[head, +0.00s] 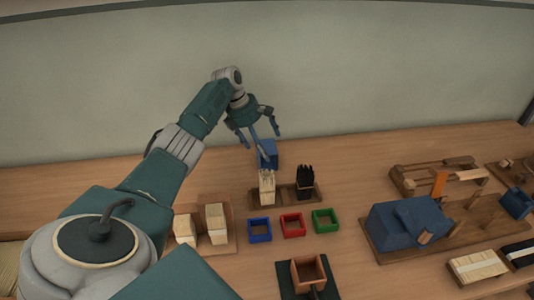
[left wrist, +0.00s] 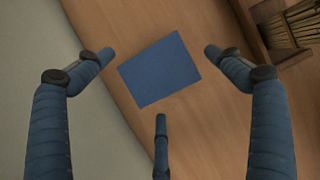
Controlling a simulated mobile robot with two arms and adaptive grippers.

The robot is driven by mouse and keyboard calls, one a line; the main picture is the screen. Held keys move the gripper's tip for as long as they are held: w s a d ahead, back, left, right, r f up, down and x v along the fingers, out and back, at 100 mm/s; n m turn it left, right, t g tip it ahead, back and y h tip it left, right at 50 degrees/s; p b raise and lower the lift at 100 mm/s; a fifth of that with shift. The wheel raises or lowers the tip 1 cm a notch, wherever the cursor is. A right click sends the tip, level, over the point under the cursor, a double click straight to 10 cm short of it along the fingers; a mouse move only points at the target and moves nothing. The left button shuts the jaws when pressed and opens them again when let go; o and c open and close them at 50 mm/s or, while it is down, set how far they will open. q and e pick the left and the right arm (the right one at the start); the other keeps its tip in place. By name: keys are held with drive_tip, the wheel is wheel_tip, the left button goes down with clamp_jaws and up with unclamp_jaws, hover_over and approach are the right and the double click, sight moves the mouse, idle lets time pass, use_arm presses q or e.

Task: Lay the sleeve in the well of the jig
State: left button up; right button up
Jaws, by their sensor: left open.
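My left gripper (head: 258,140) is open and points down at the back of the table. Just below it is a blue block-like piece (head: 267,160), partly hidden by a finger. In the left wrist view its flat blue face (left wrist: 160,70) lies between the spread fingers, with no clear contact. I cannot tell whether this piece is the sleeve. A brown open-topped square box (head: 296,275) on a dark base stands at the front; it may be the jig with its well. My right gripper is not in view.
Pale and black bristle bundles (head: 305,182) stand in a wooden holder (head: 286,196) in front of the gripper. Blue, red (head: 292,224) and green frames lie nearer. A wooden board (head: 385,250) with blue blocks is at right. The table's back left is clear.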

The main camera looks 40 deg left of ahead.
use_arm(q)
drive_tip(key=shift+x, duration=1)
drive_tip(key=shift+r, duration=0.1)
drive_tip(key=c, duration=1)
drive_tip(key=shift+c, duration=0.4)
